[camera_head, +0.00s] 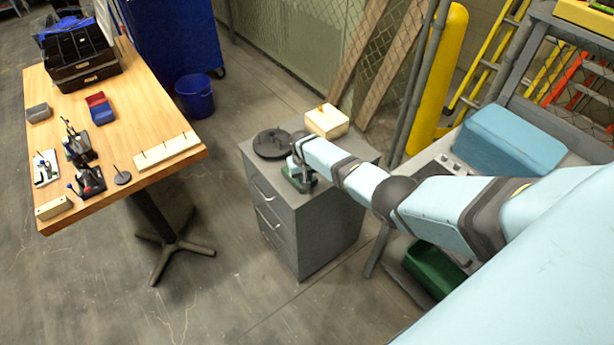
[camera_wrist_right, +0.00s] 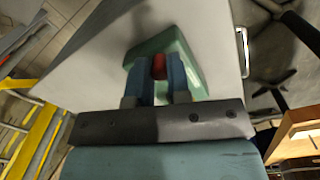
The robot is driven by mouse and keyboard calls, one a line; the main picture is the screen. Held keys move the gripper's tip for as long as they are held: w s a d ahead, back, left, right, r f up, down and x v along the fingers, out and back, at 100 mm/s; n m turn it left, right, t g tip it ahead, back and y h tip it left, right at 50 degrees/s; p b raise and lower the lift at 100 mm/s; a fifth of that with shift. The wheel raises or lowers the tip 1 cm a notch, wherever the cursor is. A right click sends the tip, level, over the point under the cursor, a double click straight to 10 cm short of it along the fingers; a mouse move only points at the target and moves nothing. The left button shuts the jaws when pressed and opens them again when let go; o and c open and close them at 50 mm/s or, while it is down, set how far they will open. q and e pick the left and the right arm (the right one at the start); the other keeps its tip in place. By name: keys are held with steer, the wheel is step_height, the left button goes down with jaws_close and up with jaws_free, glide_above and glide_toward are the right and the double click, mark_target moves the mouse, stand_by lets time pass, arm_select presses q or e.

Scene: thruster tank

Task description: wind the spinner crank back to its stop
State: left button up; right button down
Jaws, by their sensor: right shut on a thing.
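The spinner is a green block-like body (camera_head: 298,183) on top of the grey drawer cabinet. It shows in the right wrist view as a pale green body (camera_wrist_right: 190,58) under my fingers. The red crank knob (camera_wrist_right: 158,66) is between the two blue-grey fingers of my right gripper (camera_wrist_right: 160,80), which is shut on it. In the head view my right gripper (camera_head: 298,172) is over the spinner and hides most of it. The crank arm and its stop cannot be made out. My left gripper is not in view.
On the cabinet top (camera_head: 345,172), a dark round disc (camera_head: 272,143) and a cream block with a peg (camera_head: 327,121) stand close to my right gripper. A wooden workbench (camera_head: 130,110) with tools is at left. Open floor lies between them.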

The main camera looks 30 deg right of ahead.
steer(key=m, duration=0.3)
steer(key=w+m, duration=0.1)
steer(key=shift+w+a+m, duration=0.1)
steer(key=shift+a+m, duration=0.2)
steer(key=shift+a, duration=0.05)
steer(key=shift+w+r+m+b, duration=0.1)
steer(key=shift+w+m+b, duration=0.15)
steer(key=shift+m, duration=0.7)
steer(key=shift+w+m+b, duration=0.2)
steer(key=shift+m, duration=0.75)
steer(key=c, duration=1.1)
jaws_free()
steer(key=shift+r, duration=0.45)
step_height(320, 180, up, 5)
steer(key=shift+w+a+p, duration=0.1)
steer(key=shift+p, duration=1)
step_height(320, 180, up, 8)
steer(key=shift+w+a+f, duration=0.1)
steer(key=shift+w, duration=0.05)
